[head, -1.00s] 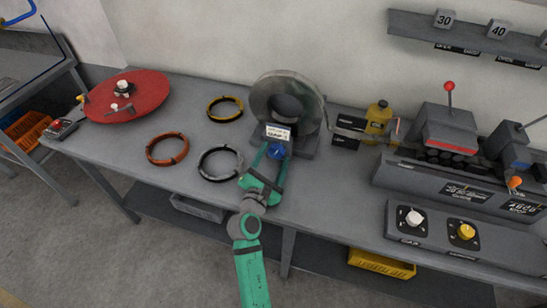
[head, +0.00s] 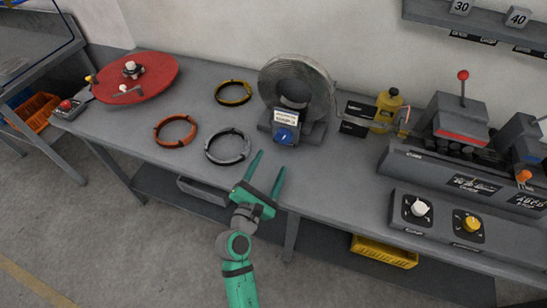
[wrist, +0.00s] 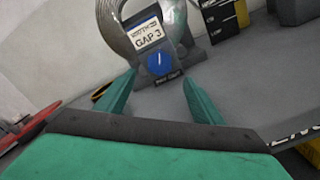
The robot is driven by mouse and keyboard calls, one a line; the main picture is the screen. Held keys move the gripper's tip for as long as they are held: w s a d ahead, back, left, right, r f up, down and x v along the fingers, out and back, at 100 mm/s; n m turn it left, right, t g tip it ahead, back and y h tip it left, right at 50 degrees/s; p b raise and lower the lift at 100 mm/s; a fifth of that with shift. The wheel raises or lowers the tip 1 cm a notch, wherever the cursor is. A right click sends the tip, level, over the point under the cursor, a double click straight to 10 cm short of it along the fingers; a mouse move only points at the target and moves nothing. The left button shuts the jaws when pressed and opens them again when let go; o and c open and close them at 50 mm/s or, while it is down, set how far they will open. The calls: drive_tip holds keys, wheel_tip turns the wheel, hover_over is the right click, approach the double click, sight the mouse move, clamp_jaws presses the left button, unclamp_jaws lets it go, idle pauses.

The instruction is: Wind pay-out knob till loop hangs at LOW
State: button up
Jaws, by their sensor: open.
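The blue pay-out knob (head: 285,134) is on the front of the grey coil stand, under a white label; in the wrist view the knob (wrist: 159,62) shows a pale pointer line, and the label above seems to read "GAP 3". The large grey wire coil (head: 297,82) stands upright behind it. My gripper (head: 270,160) is open and empty, in front of the knob and apart from it; in the wrist view its two fingers (wrist: 159,78) point toward the knob from either side. The hanging loop and its LOW mark are too small to tell.
Dark plates (head: 357,118) and a yellow bottle (head: 387,110) stand right of the coil. Orange (head: 175,131), grey (head: 227,146) and yellow (head: 233,93) rings lie to the left. A panel with white and yellow knobs (head: 437,222) is at right.

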sight(282, 139)
drive_tip(key=shift+s+a, duration=0.1)
drive_tip(key=shift+s, duration=0.15)
drive_tip(key=shift+w+a+n, duration=0.1)
drive_tip(key=shift+w+n, duration=0.05)
drive_tip(key=shift+n, duration=0.85)
drive_tip(key=shift+w+n, duration=0.25)
drive_tip(key=shift+n, duration=0.95)
drive_tip(key=x, duration=1)
drive_tip(key=shift+w+d, duration=0.3)
drive_tip(key=c, duration=1.1)
